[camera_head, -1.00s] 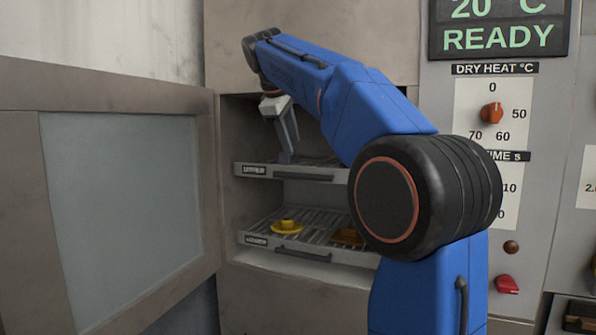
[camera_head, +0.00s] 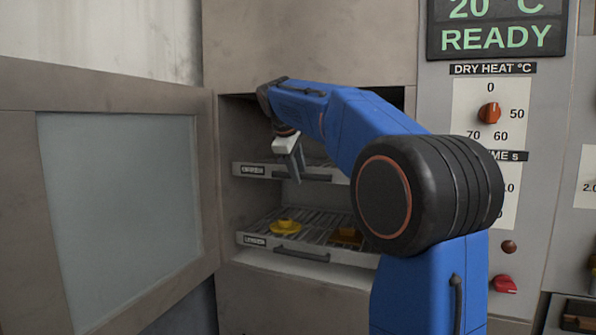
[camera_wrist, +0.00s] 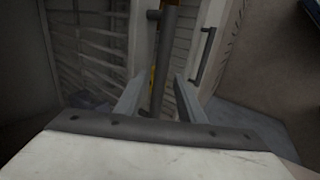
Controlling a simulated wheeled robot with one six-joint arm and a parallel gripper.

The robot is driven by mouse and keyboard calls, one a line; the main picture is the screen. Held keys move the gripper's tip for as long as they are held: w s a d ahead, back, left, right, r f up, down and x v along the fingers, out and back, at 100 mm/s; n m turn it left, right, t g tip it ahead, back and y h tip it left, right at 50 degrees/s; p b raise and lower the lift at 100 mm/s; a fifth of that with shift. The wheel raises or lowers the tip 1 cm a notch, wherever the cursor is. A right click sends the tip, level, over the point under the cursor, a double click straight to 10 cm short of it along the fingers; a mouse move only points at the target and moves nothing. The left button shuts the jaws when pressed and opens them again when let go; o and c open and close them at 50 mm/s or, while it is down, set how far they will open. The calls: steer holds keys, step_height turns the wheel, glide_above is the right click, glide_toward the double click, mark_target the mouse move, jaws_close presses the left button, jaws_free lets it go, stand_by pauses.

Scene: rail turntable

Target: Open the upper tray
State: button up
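The upper tray (camera_head: 240,168) sits inside the open oven chamber, its pale front with a label and a dark bar handle (camera_head: 318,177). My gripper (camera_head: 297,177) points down at that handle in the head view and covers its left part. In the wrist view my gripper (camera_wrist: 160,88) is open, its two grey fingers apart. The dark bar of the near handle (camera_wrist: 166,55) shows between them, with gaps visible beside it. I cannot tell if either finger touches it. Much of the upper tray's right side is hidden behind my arm.
The lower tray (camera_head: 249,240) holds a yellow piece (camera_head: 285,226) and another yellowish piece (camera_head: 345,236); its handle (camera_head: 302,254) stands out in front. The oven door (camera_head: 120,210) is swung open at the left. A control panel with an orange knob (camera_head: 490,113) is at the right.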

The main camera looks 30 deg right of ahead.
jaws_close()
steer(key=s+a, duration=1.6)
steer(key=a, duration=0.4)
steer(key=shift+a, duration=0.3)
jaws_free()
steer(key=v, duration=1.7)
steer(key=shift+r, duration=0.2)
